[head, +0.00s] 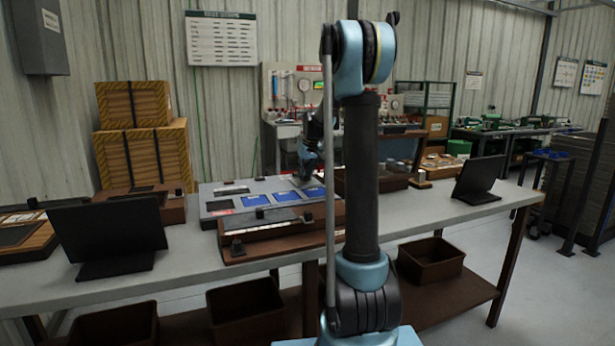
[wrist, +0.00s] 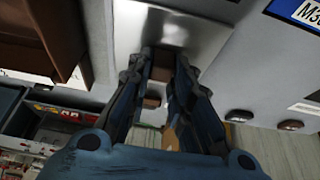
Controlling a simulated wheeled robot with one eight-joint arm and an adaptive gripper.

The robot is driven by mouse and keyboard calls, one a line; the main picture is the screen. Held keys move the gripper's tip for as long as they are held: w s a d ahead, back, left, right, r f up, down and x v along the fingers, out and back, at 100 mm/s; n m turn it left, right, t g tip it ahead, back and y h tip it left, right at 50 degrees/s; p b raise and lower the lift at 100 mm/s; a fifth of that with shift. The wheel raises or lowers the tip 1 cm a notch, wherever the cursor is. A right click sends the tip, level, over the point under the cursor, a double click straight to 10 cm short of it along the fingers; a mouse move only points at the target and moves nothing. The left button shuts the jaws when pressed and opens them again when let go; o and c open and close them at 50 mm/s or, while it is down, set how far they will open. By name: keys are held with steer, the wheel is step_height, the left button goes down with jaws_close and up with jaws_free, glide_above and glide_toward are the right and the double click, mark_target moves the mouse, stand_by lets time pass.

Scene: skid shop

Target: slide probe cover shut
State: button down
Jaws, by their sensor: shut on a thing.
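In the wrist view a shiny silver plate (wrist: 135,22), which looks like the probe cover, lies beneath my fingertips. My gripper (wrist: 162,62) is shut on a small brown knob (wrist: 160,73) that appears to stand on this plate. The fingers hide most of the knob and where it meets the plate. In the head view my gripper (head: 306,176) is down at the back right of the grey panel (head: 225,191), which has several blue labels. The cover and its opening cannot be made out there.
A brown tray (head: 372,184) stands right of the panel, close to my gripper. A brown-framed box (head: 275,231) lies in front of the panel. Dark screens stand at the left (head: 108,232) and right (head: 478,178). The front right of the workbench (head: 430,212) is clear.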

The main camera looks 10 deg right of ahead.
steer(key=shift+w+d, duration=0.1)
steer(key=shift+d, duration=0.15)
steer(key=c, duration=1.4)
jaws_free()
steer(key=shift+d, duration=0.1)
steer(key=shift+c, duration=0.2)
steer(key=shift+r, duration=0.15)
steer(key=a+v, duration=0.1)
steer(key=v, duration=1)
steer(key=shift+s+d+r, duration=0.25)
steer(key=shift+d, duration=0.25)
